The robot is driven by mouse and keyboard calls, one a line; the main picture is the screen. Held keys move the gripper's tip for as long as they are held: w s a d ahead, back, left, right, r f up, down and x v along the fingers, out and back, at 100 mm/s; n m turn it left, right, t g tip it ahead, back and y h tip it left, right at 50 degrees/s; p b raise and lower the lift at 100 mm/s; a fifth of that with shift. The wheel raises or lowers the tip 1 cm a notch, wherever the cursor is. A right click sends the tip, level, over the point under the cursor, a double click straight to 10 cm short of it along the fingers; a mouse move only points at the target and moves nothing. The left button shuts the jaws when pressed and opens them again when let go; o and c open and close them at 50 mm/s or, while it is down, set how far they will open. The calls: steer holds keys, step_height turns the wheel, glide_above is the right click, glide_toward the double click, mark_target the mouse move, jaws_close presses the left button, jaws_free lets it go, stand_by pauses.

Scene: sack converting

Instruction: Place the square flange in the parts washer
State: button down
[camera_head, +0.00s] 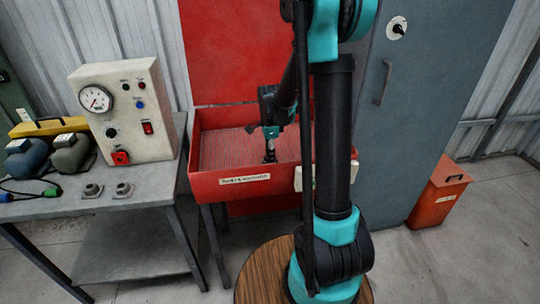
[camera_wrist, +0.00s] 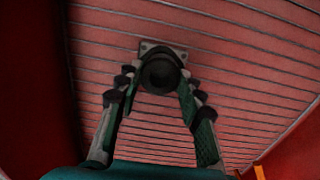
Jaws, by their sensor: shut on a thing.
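The parts washer is a red open tank (camera_head: 205,186) with a raised red lid and a ribbed floor. My gripper (camera_head: 269,146) reaches down inside it. In the wrist view my gripper (camera_wrist: 158,82) is shut on the square flange (camera_wrist: 148,46), a grey square plate with a dark round neck between the fingertips. The ribbed washer floor (camera_wrist: 230,75) shows behind and around the flange. In the head view the flange is small and dark under my gripper, and I cannot tell whether it touches the floor.
A grey bench (camera_head: 150,195) on the left holds two small round metal fittings (camera_head: 92,190) (camera_head: 123,189), a gauge box (camera_head: 125,110) and a yellow-handled item (camera_head: 48,127). A grey cabinet (camera_head: 420,110) and a red bin (camera_head: 440,192) stand right. A round wooden table (camera_head: 262,275) is in front.

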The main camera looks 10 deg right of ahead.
steer(key=c, duration=1)
jaws_free()
steer(key=shift+f, duration=0.1)
step_height(320, 180, up, 12)
steer(key=shift+r, duration=0.15)
